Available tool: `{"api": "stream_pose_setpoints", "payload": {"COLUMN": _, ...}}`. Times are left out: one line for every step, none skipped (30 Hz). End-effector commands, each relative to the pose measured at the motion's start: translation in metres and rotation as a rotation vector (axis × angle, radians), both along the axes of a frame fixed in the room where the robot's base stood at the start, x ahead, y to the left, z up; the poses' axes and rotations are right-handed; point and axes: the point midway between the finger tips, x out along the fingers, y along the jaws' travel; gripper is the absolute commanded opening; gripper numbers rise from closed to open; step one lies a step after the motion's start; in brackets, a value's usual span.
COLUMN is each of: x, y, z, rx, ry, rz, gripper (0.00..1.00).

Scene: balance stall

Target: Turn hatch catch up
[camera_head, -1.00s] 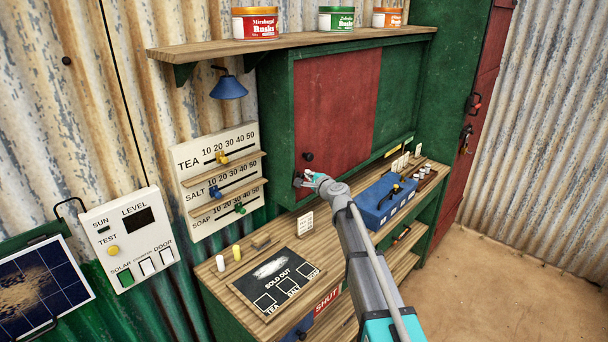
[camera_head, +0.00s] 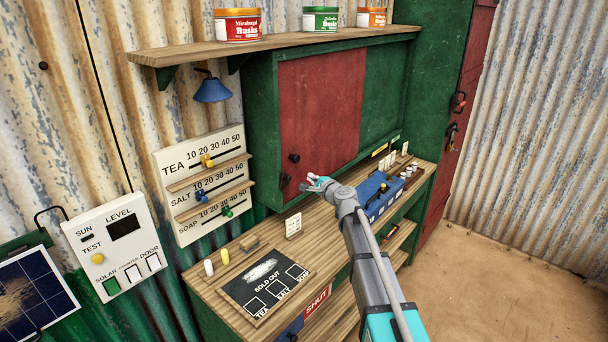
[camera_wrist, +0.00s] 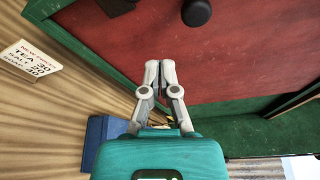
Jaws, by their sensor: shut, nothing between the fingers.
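The hatch is a red panel (camera_head: 322,110) in a green frame, above the counter. A small dark catch (camera_head: 287,178) sits at the panel's lower left edge; it is too small to tell which way it points. A round black knob (camera_head: 294,158) is just above it and also shows at the top of the wrist view (camera_wrist: 197,12). My gripper (camera_head: 308,184) is right of the catch and apart from it, in front of the panel's lower edge. In the wrist view, its fingertips (camera_wrist: 160,68) are together and empty, in front of the red panel.
The wooden counter (camera_head: 238,292) below carries a price card (camera_head: 293,226), a blue box (camera_head: 376,194) and a sold-out board (camera_head: 262,283). A shelf (camera_head: 280,44) with tins is above the hatch. A control panel (camera_head: 117,245) hangs at the left.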

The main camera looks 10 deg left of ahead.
Motion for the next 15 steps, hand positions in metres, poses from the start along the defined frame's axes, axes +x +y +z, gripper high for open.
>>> {"api": "stream_pose_setpoints", "payload": {"x": -0.01, "y": -0.006, "z": -0.001, "rx": 0.0, "ry": 0.0, "rz": 0.0, "gripper": 0.0}}
{"api": "stream_pose_setpoints", "payload": {"x": -0.014, "y": -0.008, "z": -0.001, "rx": 0.0, "ry": 0.0, "rz": 0.0, "gripper": 0.0}}
{"api": "stream_pose_setpoints", "payload": {"x": -0.018, "y": -0.011, "z": -0.002, "rx": 0.0, "ry": 0.0, "rz": 0.001, "gripper": 0.0}}
{"api": "stream_pose_setpoints", "payload": {"x": -0.021, "y": -0.013, "z": -0.002, "rx": 0.0, "ry": 0.0, "rz": 0.0, "gripper": 0.0}}
{"api": "stream_pose_setpoints", "payload": {"x": -0.024, "y": -0.015, "z": -0.002, "rx": 0.0, "ry": 0.0, "rz": 0.0, "gripper": 0.0}}
{"api": "stream_pose_setpoints", "payload": {"x": -0.027, "y": -0.018, "z": -0.002, "rx": 0.0, "ry": 0.0, "rz": 0.0, "gripper": 0.0}}
{"api": "stream_pose_setpoints", "payload": {"x": -0.029, "y": -0.019, "z": -0.002, "rx": 0.0, "ry": 0.0, "rz": 0.0, "gripper": 0.0}}
{"api": "stream_pose_setpoints", "payload": {"x": -0.03, "y": -0.021, "z": -0.002, "rx": 0.0, "ry": 0.0, "rz": 0.0, "gripper": 0.0}}
{"api": "stream_pose_setpoints", "payload": {"x": -0.032, "y": -0.022, "z": -0.003, "rx": 0.0, "ry": 0.0, "rz": 0.0, "gripper": 0.0}}
{"api": "stream_pose_setpoints", "payload": {"x": -0.033, "y": -0.023, "z": -0.003, "rx": 0.0, "ry": 0.0, "rz": 0.0, "gripper": 0.0}}
{"api": "stream_pose_setpoints", "payload": {"x": -0.034, "y": -0.024, "z": -0.003, "rx": 0.0, "ry": 0.0, "rz": 0.0, "gripper": 0.0}}
{"api": "stream_pose_setpoints", "payload": {"x": -0.035, "y": -0.024, "z": -0.003, "rx": 0.0, "ry": 0.0, "rz": 0.0, "gripper": 0.0}}
{"api": "stream_pose_setpoints", "payload": {"x": -0.035, "y": -0.025, "z": -0.003, "rx": 0.0, "ry": 0.0, "rz": 0.0, "gripper": 0.0}}
{"api": "stream_pose_setpoints", "payload": {"x": -0.035, "y": -0.025, "z": -0.003, "rx": 0.0, "ry": 0.0, "rz": 0.001, "gripper": 0.0}}
{"api": "stream_pose_setpoints", "payload": {"x": -0.036, "y": -0.025, "z": -0.003, "rx": 0.0, "ry": 0.0, "rz": 0.001, "gripper": 0.0}}
